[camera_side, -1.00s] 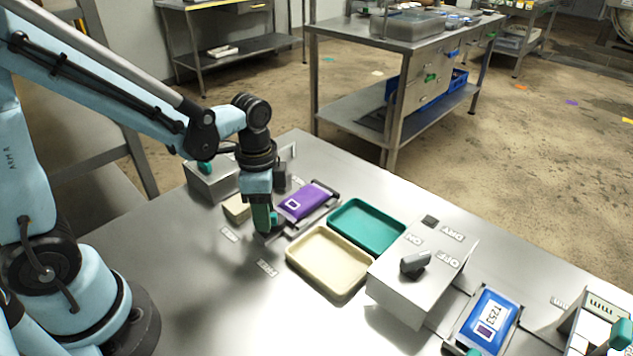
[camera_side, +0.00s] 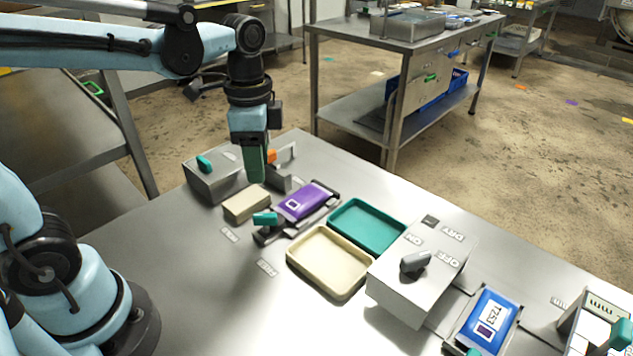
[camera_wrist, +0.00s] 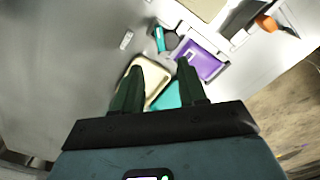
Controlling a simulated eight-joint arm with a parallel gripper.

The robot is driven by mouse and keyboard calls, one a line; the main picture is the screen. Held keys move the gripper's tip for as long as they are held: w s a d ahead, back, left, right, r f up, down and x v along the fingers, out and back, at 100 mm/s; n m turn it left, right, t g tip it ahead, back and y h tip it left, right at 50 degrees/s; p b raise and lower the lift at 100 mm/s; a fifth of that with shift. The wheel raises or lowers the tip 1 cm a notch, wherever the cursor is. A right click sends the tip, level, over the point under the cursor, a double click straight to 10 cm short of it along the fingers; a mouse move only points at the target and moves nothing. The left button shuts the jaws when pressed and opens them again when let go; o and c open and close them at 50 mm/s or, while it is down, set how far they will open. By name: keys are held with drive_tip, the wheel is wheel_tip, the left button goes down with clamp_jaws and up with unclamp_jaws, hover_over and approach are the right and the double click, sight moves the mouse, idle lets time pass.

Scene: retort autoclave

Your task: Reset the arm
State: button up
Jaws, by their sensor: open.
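My gripper (camera_side: 255,172) hangs in the air above the steel table (camera_side: 190,285), pointing down, near the beige block (camera_side: 247,203) and the grey box on the left. In the wrist view its two dark green fingers (camera_wrist: 158,95) stand apart with nothing held between them. A purple pouch (camera_side: 306,201) lies in a metal holder in front of the gripper to the right. A teal handle (camera_side: 265,218) sits at the near end of that holder. The pouch and handle also show beyond the fingertips in the wrist view.
A teal tray (camera_side: 367,250) and a cream tray (camera_side: 303,272) stand empty beside the holder. A blue pouch (camera_side: 488,316) lies farther right. A grey box (camera_side: 213,182) stands at the left. The near-left tabletop is clear.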

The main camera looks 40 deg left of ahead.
drive_tip(key=shift+r, duration=0.5)
drive_tip(key=n+t, duration=0.2)
drive_tip(key=n, duration=0.1)
drive_tip(key=s+f+n+t, duration=0.1)
drive_tip(key=n+t, duration=0.1)
drive_tip(key=n, duration=0.1)
drive_tip(key=s+a+f+n+t, duration=0.1)
drive_tip(key=n+t, duration=0.2)
drive_tip(key=shift+s+f, duration=0.15)
drive_tip(key=shift+f, duration=0.1)
